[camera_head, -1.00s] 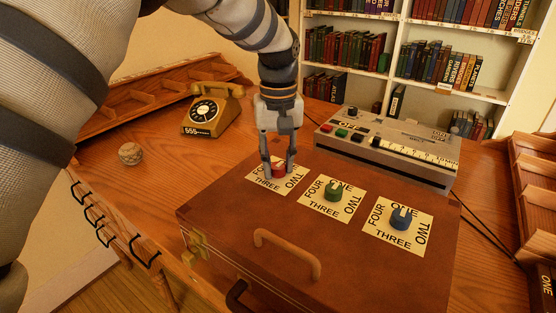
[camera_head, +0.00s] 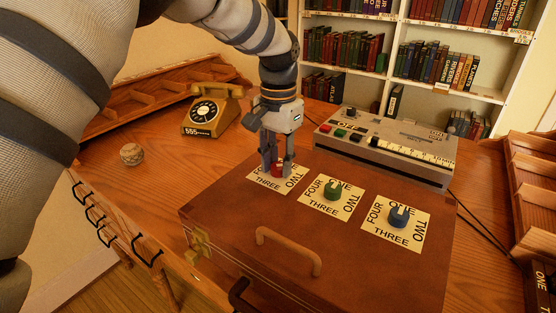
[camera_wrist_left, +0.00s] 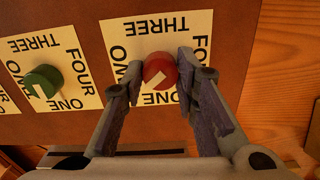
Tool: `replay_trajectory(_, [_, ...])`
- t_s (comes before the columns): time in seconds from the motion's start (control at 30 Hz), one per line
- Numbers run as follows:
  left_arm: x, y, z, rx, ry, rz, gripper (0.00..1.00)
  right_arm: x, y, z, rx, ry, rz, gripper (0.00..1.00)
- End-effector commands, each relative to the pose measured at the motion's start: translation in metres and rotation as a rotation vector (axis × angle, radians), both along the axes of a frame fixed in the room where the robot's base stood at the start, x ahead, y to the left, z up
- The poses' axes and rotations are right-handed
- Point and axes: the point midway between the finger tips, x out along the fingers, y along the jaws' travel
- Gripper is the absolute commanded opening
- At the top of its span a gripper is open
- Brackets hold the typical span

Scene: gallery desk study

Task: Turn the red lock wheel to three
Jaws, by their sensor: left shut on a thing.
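The red lock wheel (camera_head: 277,169) sits on a white card at the left of the brown case's lid (camera_head: 225,205). My left gripper (camera_head: 277,168) reaches down from above, with its fingers on either side of the wheel, shut on it. In the left wrist view the red wheel (camera_wrist_left: 160,69) shows between the fingertips (camera_wrist_left: 160,75). Its pale notch faces the lower left there, toward the ONE and TWO side; the exact number is hard to tell. The card reads THREE at the top and FOUR at the right in that view. My right gripper is not in view.
A wooden handle (camera_head: 289,246) stands on the lid's front. A grey control box (camera_head: 390,150) is behind; a telephone (camera_head: 212,112) and a ball (camera_head: 132,154) are left.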

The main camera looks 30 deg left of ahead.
Motion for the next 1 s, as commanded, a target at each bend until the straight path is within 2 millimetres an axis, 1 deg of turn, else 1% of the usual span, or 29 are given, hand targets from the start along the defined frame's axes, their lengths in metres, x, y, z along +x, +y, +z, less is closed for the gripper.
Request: replay_trajectory(1.0, [0.0006,0.0001,-0.0002,0.001,-0.001,-0.962,0.0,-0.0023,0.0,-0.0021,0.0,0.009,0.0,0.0])
